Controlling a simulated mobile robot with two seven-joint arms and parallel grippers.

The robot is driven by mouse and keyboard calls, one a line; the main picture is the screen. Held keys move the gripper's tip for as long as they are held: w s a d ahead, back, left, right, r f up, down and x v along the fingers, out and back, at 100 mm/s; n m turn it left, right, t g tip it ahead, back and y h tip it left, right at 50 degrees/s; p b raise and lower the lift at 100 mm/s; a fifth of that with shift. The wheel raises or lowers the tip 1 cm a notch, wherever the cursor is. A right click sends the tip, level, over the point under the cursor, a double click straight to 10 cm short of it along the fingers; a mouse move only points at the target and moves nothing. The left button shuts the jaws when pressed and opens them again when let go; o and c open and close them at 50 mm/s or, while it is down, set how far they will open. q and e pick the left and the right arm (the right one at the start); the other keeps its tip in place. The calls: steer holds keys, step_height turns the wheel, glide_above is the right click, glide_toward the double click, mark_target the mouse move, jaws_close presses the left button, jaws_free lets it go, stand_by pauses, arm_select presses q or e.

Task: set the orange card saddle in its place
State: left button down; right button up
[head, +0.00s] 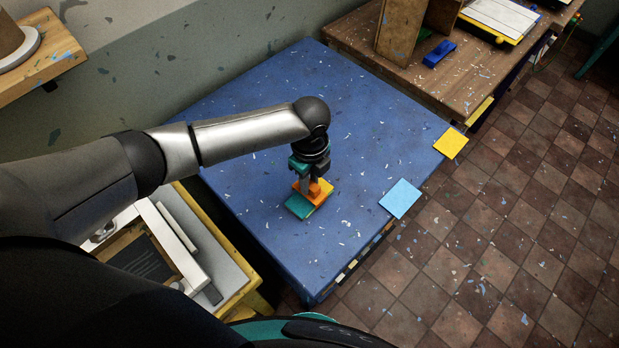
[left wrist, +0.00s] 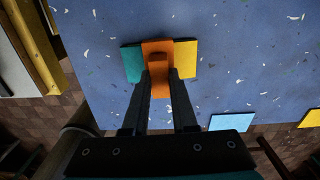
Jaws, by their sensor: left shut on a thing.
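The orange card saddle (head: 315,190) is at the middle of the blue table, between a teal card (head: 298,207) and a yellow card (head: 325,186). In the left wrist view the saddle (left wrist: 157,47) lies between the teal card (left wrist: 132,64) and the yellow card (left wrist: 186,58), its raised orange block between my fingers. My left gripper (head: 312,184) points down from above and is shut on this block; its fingers (left wrist: 158,80) hide part of it. I cannot tell whether the saddle rests fully on the cards. My right gripper is in neither view.
The blue table (head: 260,110) is mostly clear apart from paper scraps. A light blue card (head: 400,198) and another yellow card (head: 451,144) lie at its right edge. A wooden bench (head: 350,38) with a blue object (head: 439,53) stands behind right; a yellow-framed stand (head: 232,280) is at left.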

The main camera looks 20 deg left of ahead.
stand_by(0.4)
arm_select(q)
steer(key=shift+p, duration=0.5)
stand_by(0.3)
steer(key=shift+f, duration=0.15)
steer(key=shift+f+b, duration=0.75)
steer(key=shift+f, duration=0.1)
steer(key=c, duration=0.6)
jaws_free()
steer(key=shift+r, duration=0.1)
